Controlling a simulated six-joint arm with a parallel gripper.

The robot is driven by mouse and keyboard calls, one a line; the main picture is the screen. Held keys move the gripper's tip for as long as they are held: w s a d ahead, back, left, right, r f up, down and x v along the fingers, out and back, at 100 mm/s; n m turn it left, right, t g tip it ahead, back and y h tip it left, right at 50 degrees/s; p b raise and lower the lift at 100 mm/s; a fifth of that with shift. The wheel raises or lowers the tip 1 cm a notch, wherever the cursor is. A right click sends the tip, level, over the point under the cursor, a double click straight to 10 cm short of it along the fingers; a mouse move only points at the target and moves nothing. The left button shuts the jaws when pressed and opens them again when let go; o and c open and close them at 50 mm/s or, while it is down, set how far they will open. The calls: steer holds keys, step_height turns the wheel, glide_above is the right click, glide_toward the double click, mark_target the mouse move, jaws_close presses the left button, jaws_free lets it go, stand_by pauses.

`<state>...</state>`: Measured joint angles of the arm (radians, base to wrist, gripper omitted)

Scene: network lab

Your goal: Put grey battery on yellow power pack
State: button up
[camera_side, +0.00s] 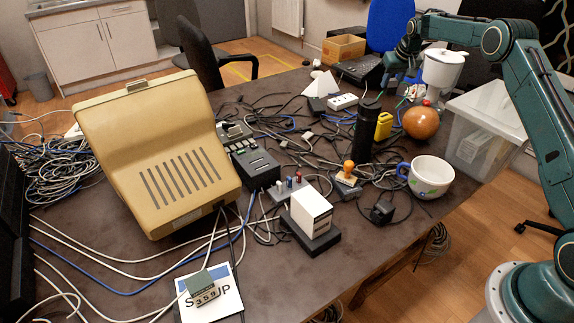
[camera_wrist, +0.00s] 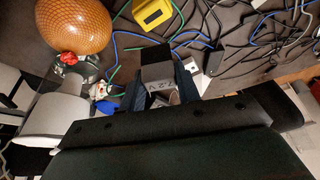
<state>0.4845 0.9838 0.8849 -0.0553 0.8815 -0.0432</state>
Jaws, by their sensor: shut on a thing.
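A grey block with light lettering, likely the grey battery (camera_wrist: 157,73), sits between the fingers of my gripper (camera_wrist: 160,84) in the wrist view. My gripper is shut on it. In the side view my gripper (camera_side: 392,82) is at the back right of the table, and the battery is too small to make out there. The yellow power pack (camera_side: 384,125) stands beside a tall black cylinder. It also shows in the wrist view (camera_wrist: 152,13), just ahead of the battery and apart from it.
A black cylinder (camera_side: 368,132) stands left of the power pack. An orange ball (camera_side: 421,122) stands right of it, close by. A white blender-like jug (camera_side: 441,70) and a clear plastic bin (camera_side: 486,128) are on the right. Many loose cables (camera_side: 300,130) cover the table.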

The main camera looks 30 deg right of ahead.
steer(key=shift+f, duration=3.9)
steer(key=shift+f, duration=0.1)
steer(key=o, duration=1)
steer(key=shift+f, duration=0.1)
steer(key=shift+r, duration=0.2)
steer(key=shift+s+r, duration=0.1)
steer(key=shift+r, duration=0.3)
steer(key=v, duration=1.1)
steer(key=shift+s+a+r, duration=0.1)
steer(key=shift+s, duration=0.05)
